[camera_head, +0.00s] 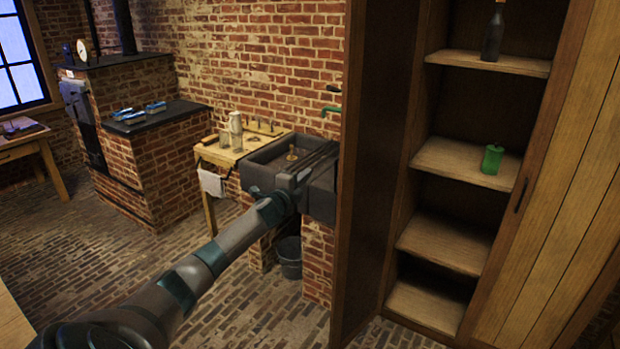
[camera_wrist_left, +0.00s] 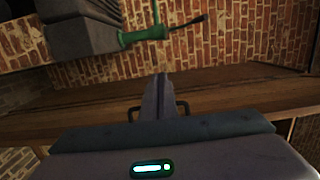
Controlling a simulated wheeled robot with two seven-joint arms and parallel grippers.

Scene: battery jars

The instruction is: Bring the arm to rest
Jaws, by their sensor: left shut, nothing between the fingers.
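My left arm reaches in from the lower left in the head view. Its gripper (camera_head: 326,154) is in front of the dark stone sink (camera_head: 262,180), left of the open cupboard door. In the left wrist view the fingers (camera_wrist_left: 163,80) are together with nothing between them. They point towards a wooden panel edge, with brick wall beyond. A green jar (camera_head: 492,159) stands upright on a cupboard shelf, well to the right of the gripper. My right gripper is not in view.
The cupboard door (camera_head: 376,170) stands close to the right of my gripper. A dark bottle (camera_head: 493,35) stands on the top visible shelf. A green tap (camera_head: 331,110) is above the sink, a bucket (camera_head: 288,258) below. The brick floor at left is open.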

